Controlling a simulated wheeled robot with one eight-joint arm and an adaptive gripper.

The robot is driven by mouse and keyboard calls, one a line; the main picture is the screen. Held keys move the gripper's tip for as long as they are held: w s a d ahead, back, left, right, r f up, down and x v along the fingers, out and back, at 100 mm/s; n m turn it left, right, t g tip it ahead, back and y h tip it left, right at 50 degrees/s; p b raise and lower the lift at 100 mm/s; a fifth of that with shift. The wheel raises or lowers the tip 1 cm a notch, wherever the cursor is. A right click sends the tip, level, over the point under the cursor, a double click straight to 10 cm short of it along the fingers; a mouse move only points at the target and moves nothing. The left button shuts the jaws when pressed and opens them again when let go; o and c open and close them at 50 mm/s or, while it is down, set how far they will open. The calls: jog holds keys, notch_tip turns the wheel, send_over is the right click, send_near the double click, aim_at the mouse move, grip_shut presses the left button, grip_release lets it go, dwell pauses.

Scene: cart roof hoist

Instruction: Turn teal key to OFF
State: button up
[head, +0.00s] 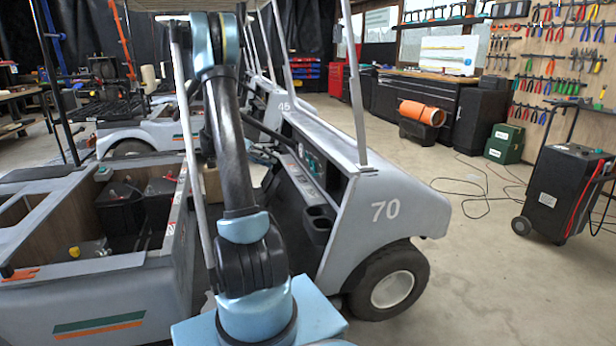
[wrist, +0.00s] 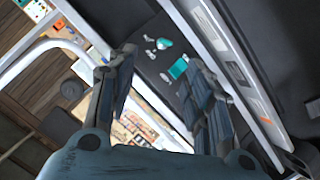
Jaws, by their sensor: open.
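The dashboard (head: 308,150) of cart 70 has small teal and white parts on it, too small to tell apart in the head view. In the wrist view, a dark panel (wrist: 150,75) bears a small rounded teal piece (wrist: 164,43) with whitish bits beside it, and a teal rectangle (wrist: 179,68). I cannot tell for sure which one is the key, or its setting. My gripper (wrist: 162,60) is open and empty, its fingers spread in front of this panel, apart from the teal pieces as far as I can see. In the head view my arm hides the gripper.
Cart 70's front body (head: 385,212) and a thin roof post (head: 354,85) stand to the right of my arm. The open battery bay (head: 125,212) is at left. A black wheeled unit (head: 562,185) stands at far right; the floor (head: 490,265) before it is clear except for cables.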

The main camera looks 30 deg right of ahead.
aim_at(316, 175)
jog(key=s+d+f+m, duration=0.1)
jog(key=d+f, duration=0.3)
jog(key=d, duration=0.4)
jog(key=s+d+f+m+g+h, duration=0.1)
jog(key=s+d+f, duration=0.2)
jog(key=d, duration=0.6)
jog(key=shift+s+f, duration=0.15)
jog(key=shift+f, duration=0.75)
jog(key=shift+c, duration=0.6)
jog(key=c, duration=0.9)
